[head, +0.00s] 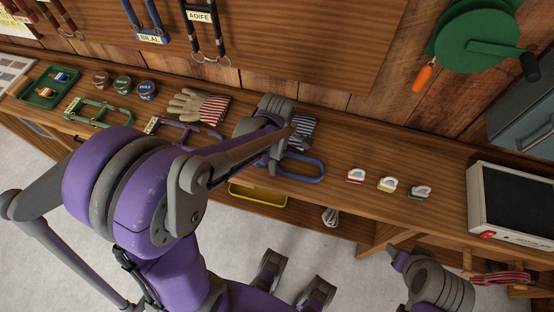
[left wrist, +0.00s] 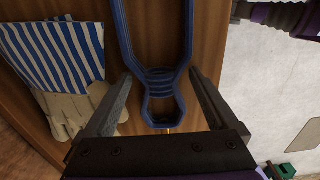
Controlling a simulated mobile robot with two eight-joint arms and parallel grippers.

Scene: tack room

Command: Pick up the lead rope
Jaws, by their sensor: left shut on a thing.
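A blue looped hank (head: 308,176), which I take to be the lead rope, lies at the wooden bench's front edge, partly hidden by my left arm. In the left wrist view the blue lead rope (left wrist: 160,75) has a long loop, a wrapped narrow part and a small end loop. My left gripper (head: 272,160) is down at its near end. In the left wrist view the left gripper's fingers (left wrist: 161,90) stand either side of the wrapped part, shut on it; exact contact is hard to see.
A blue-striped glove (left wrist: 60,60) lies close beside the rope. Red-striped gloves (head: 200,105), a purple strap item (head: 190,128) and a green one (head: 98,106) lie left. A yellow tray (head: 257,195) sits below.

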